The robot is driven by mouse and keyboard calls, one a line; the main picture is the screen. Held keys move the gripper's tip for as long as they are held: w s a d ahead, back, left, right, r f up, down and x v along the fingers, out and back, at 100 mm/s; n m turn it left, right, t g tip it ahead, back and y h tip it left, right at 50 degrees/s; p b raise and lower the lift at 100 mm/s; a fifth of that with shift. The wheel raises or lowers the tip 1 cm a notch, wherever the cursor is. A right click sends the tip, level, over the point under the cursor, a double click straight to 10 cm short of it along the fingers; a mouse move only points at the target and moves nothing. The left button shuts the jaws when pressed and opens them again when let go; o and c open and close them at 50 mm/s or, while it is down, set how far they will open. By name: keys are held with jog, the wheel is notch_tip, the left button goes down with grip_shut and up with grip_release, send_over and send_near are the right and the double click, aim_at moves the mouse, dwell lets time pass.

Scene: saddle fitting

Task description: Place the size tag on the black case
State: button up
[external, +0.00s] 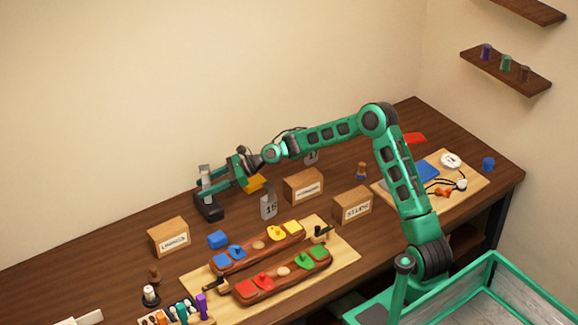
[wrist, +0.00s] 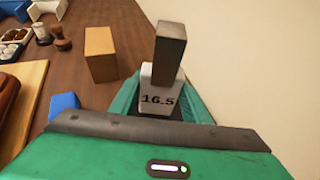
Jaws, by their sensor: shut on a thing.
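The size tag is a pale block marked 16.5 (wrist: 158,98) in the wrist view, with a dark upright piece (wrist: 171,45) at its top. My gripper (external: 208,183) is shut on the tag, its green fingers on either side. In the external view the pale tag is small between the fingertips, upright, over a low black object (external: 209,208) on the table that looks like the black case. I cannot tell whether the tag touches it. In the wrist view my gripper body hides the area beneath the tag.
A labelled wooden box (external: 168,237) stands left of the gripper, and a blue block (external: 218,239) lies in front. Another tag marked 16 (external: 268,206) stands to the right. A board (external: 345,255) with two brown forms is in front. The wall is close behind.

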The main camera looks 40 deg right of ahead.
jog(key=o, duration=1.1)
jog(key=v, duration=1.2)
jog(key=shift+s, duration=0.1)
